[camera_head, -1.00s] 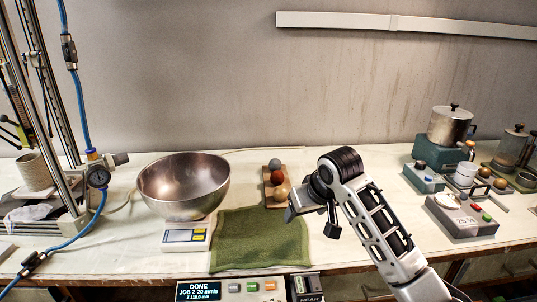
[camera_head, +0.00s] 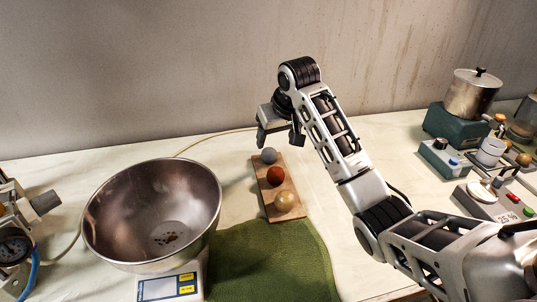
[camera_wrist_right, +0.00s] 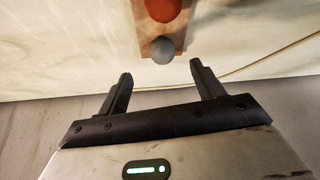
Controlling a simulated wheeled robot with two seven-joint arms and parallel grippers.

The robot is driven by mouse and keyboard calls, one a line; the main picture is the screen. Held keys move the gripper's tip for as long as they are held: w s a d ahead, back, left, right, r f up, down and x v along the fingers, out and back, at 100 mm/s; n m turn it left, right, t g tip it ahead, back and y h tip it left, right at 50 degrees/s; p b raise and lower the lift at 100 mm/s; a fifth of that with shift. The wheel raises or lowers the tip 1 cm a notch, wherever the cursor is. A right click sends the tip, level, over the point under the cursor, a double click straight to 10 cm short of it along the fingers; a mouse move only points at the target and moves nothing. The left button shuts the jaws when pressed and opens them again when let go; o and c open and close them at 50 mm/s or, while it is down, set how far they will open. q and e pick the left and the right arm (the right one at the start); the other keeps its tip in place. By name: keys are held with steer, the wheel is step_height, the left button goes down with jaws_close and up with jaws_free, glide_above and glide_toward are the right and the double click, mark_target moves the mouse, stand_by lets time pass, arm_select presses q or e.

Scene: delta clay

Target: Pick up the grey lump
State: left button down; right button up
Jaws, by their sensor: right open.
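The grey lump (camera_head: 269,155) is a small round ball at the far end of a wooden board (camera_head: 264,187). A red-brown lump (camera_head: 275,175) and a tan lump (camera_head: 285,200) sit nearer on the same board. My right gripper (camera_head: 280,140) is open and empty, above the far end of the board. In the right wrist view, the grey lump (camera_wrist_right: 163,50) lies beyond the two open fingertips (camera_wrist_right: 160,72), roughly centred between them and not touched. The red-brown lump (camera_wrist_right: 163,8) shows past it, cut by the frame edge. My left gripper is not in view.
A large metal bowl (camera_head: 152,213) stands on a scale (camera_head: 170,287) left of the board. A green cloth (camera_head: 272,265) lies in front. A pot (camera_head: 472,94) and small devices are at the right. A thin cable (camera_head: 200,140) runs behind the bowl.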

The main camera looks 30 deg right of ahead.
mark_target(270, 150)
steer(key=x, duration=0.8)
steer(key=shift+w+a+f, duration=0.15)
steer(key=shift+f, duration=0.05)
steer(key=c, duration=1.2)
steer(key=shift+r, duration=0.2)
steer(key=shift+r, duration=0.25)
step_height(270, 150, up, 2)
steer(key=shift+r, duration=0.1)
steer(key=s+a+r, duration=0.5)
steer(key=s+r, duration=0.5)
steer(key=s, duration=0.3)
